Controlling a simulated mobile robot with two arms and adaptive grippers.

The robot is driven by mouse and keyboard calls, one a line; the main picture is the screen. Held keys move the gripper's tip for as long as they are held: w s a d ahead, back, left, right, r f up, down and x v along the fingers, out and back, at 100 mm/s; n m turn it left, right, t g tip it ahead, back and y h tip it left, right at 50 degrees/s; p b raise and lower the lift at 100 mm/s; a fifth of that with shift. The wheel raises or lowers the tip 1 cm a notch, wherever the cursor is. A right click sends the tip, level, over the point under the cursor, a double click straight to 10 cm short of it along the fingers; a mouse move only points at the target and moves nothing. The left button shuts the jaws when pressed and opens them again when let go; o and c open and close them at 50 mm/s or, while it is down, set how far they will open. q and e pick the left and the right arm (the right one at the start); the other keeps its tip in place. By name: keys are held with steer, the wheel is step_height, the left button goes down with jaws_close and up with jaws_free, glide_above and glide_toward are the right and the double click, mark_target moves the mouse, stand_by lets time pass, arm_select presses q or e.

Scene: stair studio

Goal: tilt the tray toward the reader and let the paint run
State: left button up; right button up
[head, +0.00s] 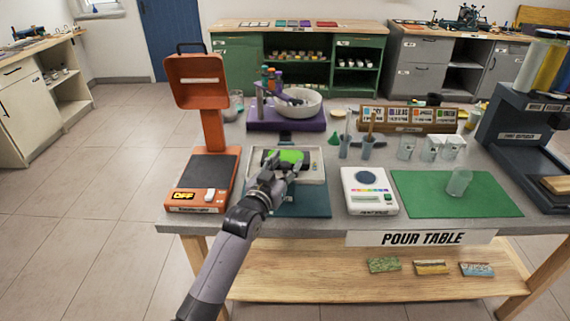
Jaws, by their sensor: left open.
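A pale tray (320,165) with bright green paint (292,156) in it sits on a teal base (312,203) at the middle of the pour table. My left gripper (285,165) is open over the near part of the tray and hides some of the tray and paint. I cannot tell whether its fingers touch the tray. I cannot tell for sure which device is the reader; a white device (368,200) with a dark round disc and coloured strip stands just right of the tray. My right gripper is not in view.
An orange device (209,122) showing OFF stands left of the tray. A purple stand (287,120) with a white bowl (290,102) is behind. Small cups with sticks (345,150) stand behind right. A green mat (430,203) with a clear cup (459,182) lies right.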

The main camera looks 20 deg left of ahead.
arm_select(q)
steer(key=shift+c, duration=0.4)
jaws_close()
stand_by(0.5)
